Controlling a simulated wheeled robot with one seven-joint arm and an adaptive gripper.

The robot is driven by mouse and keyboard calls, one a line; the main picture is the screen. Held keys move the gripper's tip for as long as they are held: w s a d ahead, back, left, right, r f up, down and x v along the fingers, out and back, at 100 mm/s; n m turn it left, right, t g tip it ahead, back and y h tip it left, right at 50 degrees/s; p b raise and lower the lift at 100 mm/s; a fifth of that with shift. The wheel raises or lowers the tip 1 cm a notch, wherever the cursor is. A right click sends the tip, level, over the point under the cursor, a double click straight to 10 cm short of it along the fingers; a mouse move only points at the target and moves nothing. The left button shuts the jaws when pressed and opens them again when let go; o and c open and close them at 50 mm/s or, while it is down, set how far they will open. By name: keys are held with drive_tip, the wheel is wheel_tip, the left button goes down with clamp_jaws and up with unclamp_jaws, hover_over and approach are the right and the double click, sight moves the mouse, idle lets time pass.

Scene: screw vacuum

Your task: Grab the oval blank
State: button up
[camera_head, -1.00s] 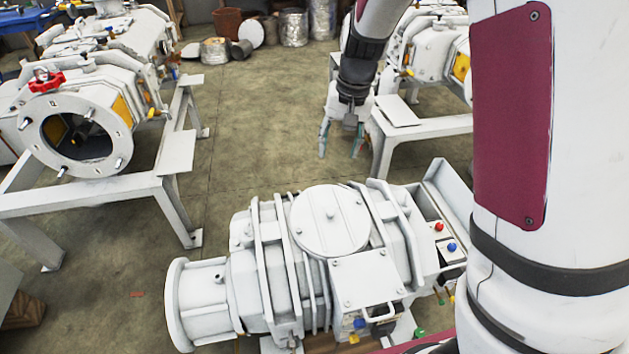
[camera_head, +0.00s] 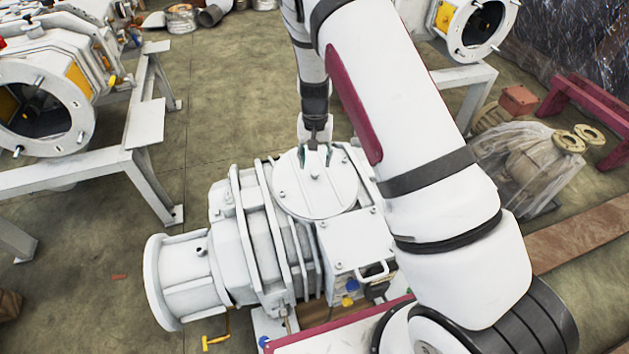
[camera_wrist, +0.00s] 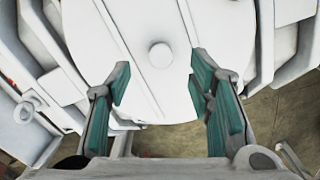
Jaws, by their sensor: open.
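The oval blank (camera_head: 300,197) is a white round plate with a small central knob, lying on top of the white screw vacuum pump (camera_head: 262,255) in the head view. In the wrist view the blank (camera_wrist: 137,38) fills the upper middle, and its knob (camera_wrist: 160,54) lies between the lines of the two fingers, just beyond the fingertips. My gripper (camera_head: 316,153) is over the far edge of the blank, open and empty. The wrist view shows the green finger pads of my gripper (camera_wrist: 158,76) spread apart. Whether the fingertips touch the plate I cannot tell.
Another machine on a white stand (camera_head: 150,125) is at left. A wrapped item (camera_head: 530,165) stands at right. Bare floor (camera_head: 225,90) lies behind the pump.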

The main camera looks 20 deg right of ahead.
sight(315, 171)
drive_tip(key=shift+w+f+b, duration=0.15)
drive_tip(key=shift+f+b, duration=0.65)
drive_tip(key=shift+f, duration=2.3)
drive_tip(key=shift+r, duration=0.1)
clamp_jaws()
